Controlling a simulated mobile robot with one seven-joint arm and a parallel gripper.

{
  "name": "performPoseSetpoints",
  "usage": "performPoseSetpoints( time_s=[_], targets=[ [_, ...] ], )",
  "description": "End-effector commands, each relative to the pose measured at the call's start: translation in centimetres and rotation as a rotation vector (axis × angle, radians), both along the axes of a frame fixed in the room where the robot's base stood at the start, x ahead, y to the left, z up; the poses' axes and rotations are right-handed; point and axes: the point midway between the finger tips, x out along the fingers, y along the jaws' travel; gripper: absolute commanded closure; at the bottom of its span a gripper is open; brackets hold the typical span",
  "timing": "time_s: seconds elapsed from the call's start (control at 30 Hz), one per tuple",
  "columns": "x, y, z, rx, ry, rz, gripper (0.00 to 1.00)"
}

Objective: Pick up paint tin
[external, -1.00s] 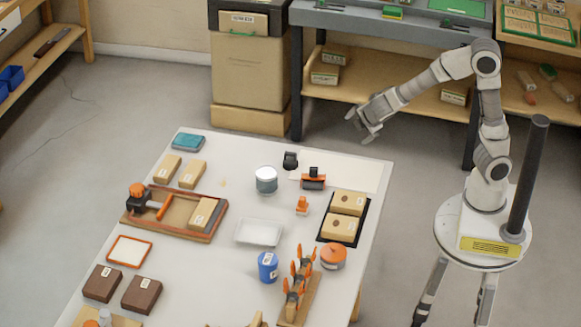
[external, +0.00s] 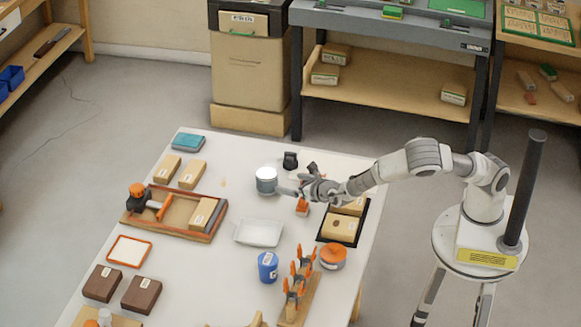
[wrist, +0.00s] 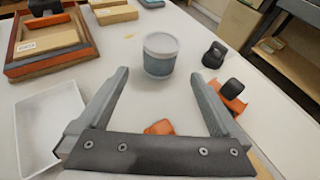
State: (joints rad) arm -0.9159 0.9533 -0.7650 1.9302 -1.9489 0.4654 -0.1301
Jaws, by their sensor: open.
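The paint tin (external: 266,181) is a grey-blue can with a white lid, upright on the white table. In the wrist view the paint tin (wrist: 160,58) stands ahead of my gripper, just beyond the fingertips and roughly centred between them. My gripper (external: 293,187) is low over the table, to the right of the tin in the external view. In the wrist view my gripper (wrist: 157,82) has its two fingers spread wide, with nothing held between them.
A white tray (wrist: 45,130) lies left of my gripper. An orange object (wrist: 160,127) lies near the gripper's base. A black object (wrist: 214,55) and an orange-black tool (wrist: 230,95) are to the right. A wooden tray (external: 212,234) holds tools at left.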

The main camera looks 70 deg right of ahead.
Motion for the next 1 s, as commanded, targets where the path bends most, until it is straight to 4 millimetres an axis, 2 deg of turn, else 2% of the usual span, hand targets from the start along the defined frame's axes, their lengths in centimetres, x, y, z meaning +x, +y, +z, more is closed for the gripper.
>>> performPoseSetpoints(
  time_s=[0.4,0.53,0.77,1.0],
  targets=[
    [6.5,-4.5,-3.4,-0.002,-0.001,-0.005,0.0],
    [7.9,-5.4,-3.9,0.001,-0.003,-0.005,0.0],
    [9.0,-6.1,-4.5,0.001,-0.002,-0.004,0.0],
    [11.8,-7.9,-5.9,-0.001,-0.002,-0.004,0.0]
  ],
)
